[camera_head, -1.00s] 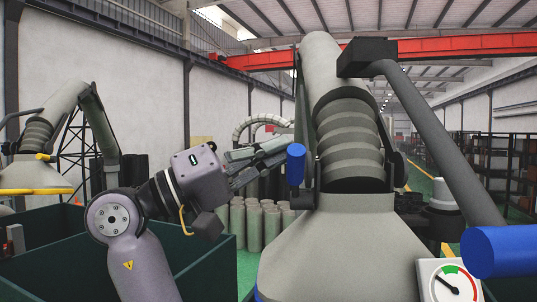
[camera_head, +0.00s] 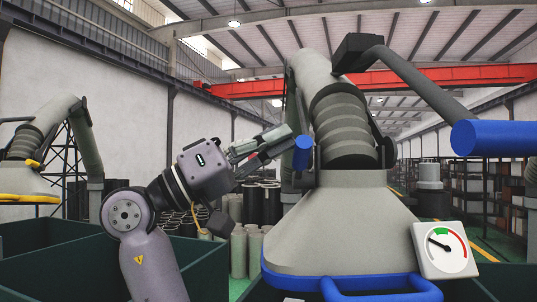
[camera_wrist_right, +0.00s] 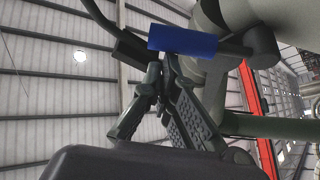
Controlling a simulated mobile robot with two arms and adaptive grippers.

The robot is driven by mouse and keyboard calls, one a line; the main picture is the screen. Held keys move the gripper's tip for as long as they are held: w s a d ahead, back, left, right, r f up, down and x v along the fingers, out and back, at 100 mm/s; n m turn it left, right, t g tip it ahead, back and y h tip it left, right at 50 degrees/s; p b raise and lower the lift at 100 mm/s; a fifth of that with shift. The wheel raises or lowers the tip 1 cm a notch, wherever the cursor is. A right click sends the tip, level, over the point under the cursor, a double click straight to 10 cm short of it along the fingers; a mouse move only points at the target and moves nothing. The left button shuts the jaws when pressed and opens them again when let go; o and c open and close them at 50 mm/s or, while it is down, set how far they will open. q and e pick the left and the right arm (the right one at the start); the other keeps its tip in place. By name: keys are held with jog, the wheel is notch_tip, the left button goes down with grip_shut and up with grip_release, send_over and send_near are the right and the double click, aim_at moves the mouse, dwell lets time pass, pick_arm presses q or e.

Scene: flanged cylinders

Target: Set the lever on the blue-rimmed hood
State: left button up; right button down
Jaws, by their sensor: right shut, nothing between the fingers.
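The hood (camera_head: 345,235) has a blue rim and rail (camera_head: 385,288) at its lower edge and a ribbed duct above. A short blue handle (camera_head: 303,152) stands upright at the left of its neck. My right gripper (camera_head: 287,140) is shut and empty, its fingertips close to the left of this handle. Whether they touch cannot be told. In the wrist view, a blue handle (camera_wrist_right: 183,40) lies just beyond the fingertips (camera_wrist_right: 160,75). A white gauge (camera_head: 444,249) with green and red bands is on the hood's right side; its needle points up-left. My left gripper is not in view.
A long grey arm with a large blue handle (camera_head: 495,138) reaches out from the duct top at the right. A yellow-rimmed hood (camera_head: 28,188) stands at the left. Dark green bins (camera_head: 50,255) and several grey flanged cylinders (camera_head: 240,250) are below and behind my arm.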

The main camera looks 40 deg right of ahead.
aim_at(301, 156)
jog(key=shift+s+a+f+m+g+y+b, duration=0.2)
jog(key=shift+f+m+g+b, duration=0.25)
jog(key=shift+f+m+b, duration=0.55)
jog(key=shift+s+a+f+m+g+y+b, duration=0.15)
jog(key=shift+s+f+m+g+b, duration=0.3)
jog(key=shift+b, duration=1)
jog(key=shift+s+a+f+m+g+y+b, duration=0.15)
jog(key=shift+f+m+g+b, duration=0.35)
jog(key=shift+f+m+b, duration=0.45)
jog(key=shift+r+b, duration=0.2)
jog(key=shift+b, duration=0.1)
jog(key=shift+d, duration=0.1)
